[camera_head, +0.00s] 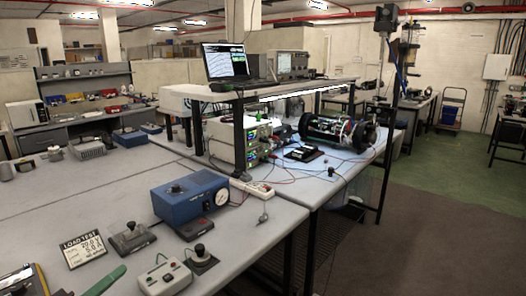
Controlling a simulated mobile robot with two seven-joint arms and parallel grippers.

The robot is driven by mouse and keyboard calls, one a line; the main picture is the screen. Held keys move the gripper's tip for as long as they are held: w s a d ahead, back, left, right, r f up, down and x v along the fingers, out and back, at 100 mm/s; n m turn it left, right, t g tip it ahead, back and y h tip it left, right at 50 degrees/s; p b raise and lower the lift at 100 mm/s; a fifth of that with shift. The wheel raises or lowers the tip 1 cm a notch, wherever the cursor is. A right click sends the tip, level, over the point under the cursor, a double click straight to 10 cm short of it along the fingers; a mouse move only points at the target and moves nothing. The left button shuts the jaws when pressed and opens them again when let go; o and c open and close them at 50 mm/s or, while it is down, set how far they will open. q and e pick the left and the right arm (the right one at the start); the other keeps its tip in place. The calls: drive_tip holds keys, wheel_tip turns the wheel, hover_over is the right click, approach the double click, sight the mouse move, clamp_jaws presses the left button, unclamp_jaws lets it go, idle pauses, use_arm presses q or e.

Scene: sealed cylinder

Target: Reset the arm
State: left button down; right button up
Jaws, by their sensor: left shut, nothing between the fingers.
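My right gripper is not in view. The sealed cylinder (340,131), dark with black round end rings, lies on its side on the farther bench. No gripper is near it.
The near bench (60,215) holds a blue gauge box (190,203), a load test sign (84,250), a switch box (164,278) and a green-handled item (103,281). A raised shelf carries a laptop (225,61). Open floor (440,240) lies at right.

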use_arm(q)
wheel_tip(320, 180, down, 9)
drive_tip(key=s+d+m+g+y, duration=0.2)
drive_tip(key=s+d+g, duration=0.1)
drive_tip(key=s+d+f+m+g+y, duration=0.25)
drive_tip(key=s+f+g, duration=0.35)
drive_tip(key=s, duration=0.5)
drive_tip(key=s+d+f+m+g+y, duration=0.2)
drive_tip(key=s+d+f+m+g, duration=0.15)
drive_tip(key=s+f, duration=0.55)
drive_tip(key=w+d+f+t+h, duration=0.2)
drive_tip(key=f+t, duration=0.3)
drive_tip(key=f, duration=0.4)
drive_tip(key=shift+w+d+m, duration=0.4)
drive_tip(key=shift+d, duration=0.4)
drive_tip(key=shift+a+t+h, duration=0.15)
drive_tip(key=shift+t+h, duration=0.1)
